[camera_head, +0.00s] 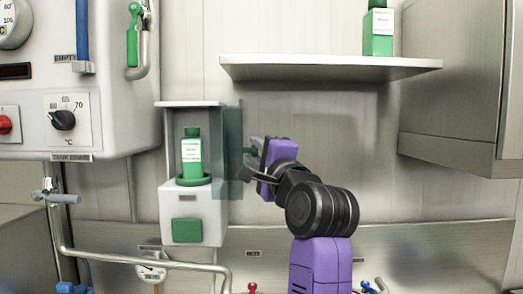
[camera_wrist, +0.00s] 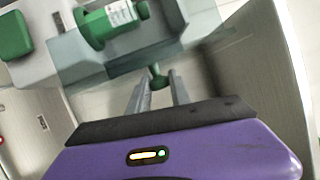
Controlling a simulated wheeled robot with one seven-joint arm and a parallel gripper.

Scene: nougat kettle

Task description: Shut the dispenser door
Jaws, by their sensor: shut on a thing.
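The dispenser (camera_head: 194,209) is a white wall box with an open front and a green button. A green bottle (camera_head: 191,155) with a white label stands inside on a green round base; it also shows in the wrist view (camera_wrist: 112,20). The clear dispenser door (camera_head: 229,150) stands open, swung outward at the box's right side. Its green knob (camera_wrist: 158,72) is on the door's right face. My gripper (camera_head: 256,152) is right of the door, its fingers (camera_wrist: 157,88) closed around the knob. The fingertips' exact contact is partly hidden.
A shelf (camera_head: 330,67) with another green bottle (camera_head: 378,30) is above my gripper. A steel cabinet (camera_head: 455,90) hangs at the right. A white kettle panel (camera_head: 70,90) with a dial is at the left. A pipe (camera_head: 140,259) runs below the dispenser.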

